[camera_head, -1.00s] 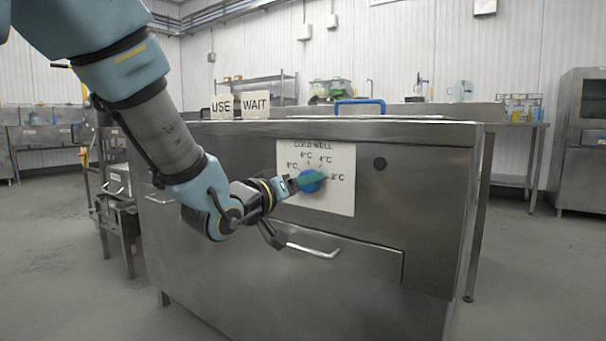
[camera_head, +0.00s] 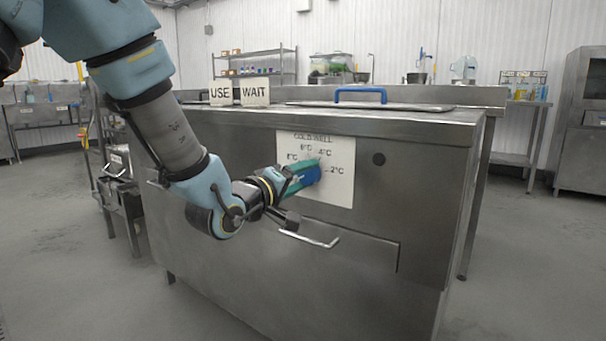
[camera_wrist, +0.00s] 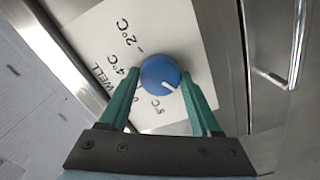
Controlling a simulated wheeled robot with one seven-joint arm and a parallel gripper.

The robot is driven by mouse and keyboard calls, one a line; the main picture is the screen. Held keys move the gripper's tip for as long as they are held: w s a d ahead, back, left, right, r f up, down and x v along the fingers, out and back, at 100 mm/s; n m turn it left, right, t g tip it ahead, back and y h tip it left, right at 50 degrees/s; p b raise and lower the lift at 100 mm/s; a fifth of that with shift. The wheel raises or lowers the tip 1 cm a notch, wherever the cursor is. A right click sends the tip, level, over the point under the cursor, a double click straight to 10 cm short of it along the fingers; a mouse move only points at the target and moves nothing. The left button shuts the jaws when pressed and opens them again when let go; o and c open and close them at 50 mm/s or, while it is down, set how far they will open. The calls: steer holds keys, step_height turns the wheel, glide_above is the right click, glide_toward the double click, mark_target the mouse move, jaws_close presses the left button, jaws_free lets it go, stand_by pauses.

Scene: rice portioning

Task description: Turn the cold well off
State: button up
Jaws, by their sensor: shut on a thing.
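The blue round knob (camera_head: 312,174) is on the white COLD WELL dial plate (camera_head: 342,190) on the steel cabinet's front. In the wrist view the knob (camera_wrist: 158,72) sits between the two green fingers of my gripper (camera_wrist: 160,80), which is shut on it. The knob's white mark points to the lower right of the wrist view, away from the -2°C label and past the 8°C label. In the head view my gripper (camera_head: 306,177) reaches the knob from the left, and its fingers hide part of the knob and plate.
The steel cabinet (camera_head: 230,240) has a bar handle (camera_head: 310,240) below the dial. On top are a lid with a blue handle (camera_head: 360,92) and USE (camera_head: 221,93) and WAIT (camera_head: 255,92) signs. Bare floor (camera_head: 530,270) lies to the right.

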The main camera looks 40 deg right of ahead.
stand_by(0.3)
steer(key=o, duration=1.4)
steer(key=shift+c, duration=0.2)
steer(key=b+v, duration=0.2)
steer(key=v, duration=0.6)
steer(key=shift+a+f+b, duration=0.25)
steer(key=shift+f+b, duration=0.05)
steer(key=shift+b, duration=0.1)
steer(key=shift+a+b, duration=0.1)
steer(key=shift+b, duration=0.5)
